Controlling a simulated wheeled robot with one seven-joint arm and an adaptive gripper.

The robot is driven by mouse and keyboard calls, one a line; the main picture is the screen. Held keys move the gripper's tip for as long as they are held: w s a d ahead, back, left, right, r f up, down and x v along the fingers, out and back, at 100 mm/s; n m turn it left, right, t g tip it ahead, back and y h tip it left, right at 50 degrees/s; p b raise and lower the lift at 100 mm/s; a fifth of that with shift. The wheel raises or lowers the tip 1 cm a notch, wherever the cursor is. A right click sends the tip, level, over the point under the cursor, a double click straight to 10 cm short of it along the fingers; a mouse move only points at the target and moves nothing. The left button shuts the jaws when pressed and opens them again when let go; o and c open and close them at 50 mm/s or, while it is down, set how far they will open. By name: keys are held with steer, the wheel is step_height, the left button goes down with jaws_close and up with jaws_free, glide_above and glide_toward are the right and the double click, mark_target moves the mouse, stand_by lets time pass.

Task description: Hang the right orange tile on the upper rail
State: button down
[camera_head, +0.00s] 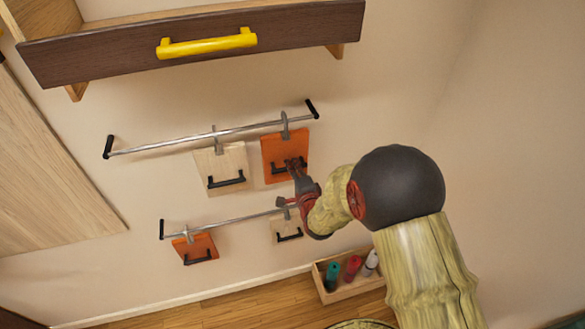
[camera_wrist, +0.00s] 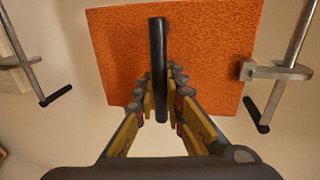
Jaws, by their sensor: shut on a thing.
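The right orange tile (camera_head: 278,150) is upright at the upper rail (camera_head: 190,139), near its right end. Its grey hook (camera_head: 285,126) meets the rail; whether it bears the tile's weight I cannot tell. My gripper (camera_head: 293,164) is shut on the tile's black handle, in front of the tile's lower part. In the wrist view the handle (camera_wrist: 158,60) stands between the fingers (camera_wrist: 160,103) of my gripper. The tile (camera_wrist: 215,50) fills the background there, its hook (camera_wrist: 262,71) at the rail (camera_wrist: 295,40) on the right.
A pale wood tile (camera_head: 222,165) hangs close left on the upper rail. The lower rail (camera_head: 225,219) carries another orange tile (camera_head: 197,248) and a pale tile (camera_head: 285,230) beneath my gripper. A drawer with a yellow handle (camera_head: 206,43) juts out above. A box of bottles (camera_head: 330,293) stands below.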

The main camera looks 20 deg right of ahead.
steer(key=shift+r, duration=0.1)
steer(key=c, duration=1.8)
jaws_free()
steer(key=shift+o, duration=0.2)
steer(key=shift+s, duration=0.15)
steer(key=v, duration=1.1)
steer(key=shift+s, duration=0.35)
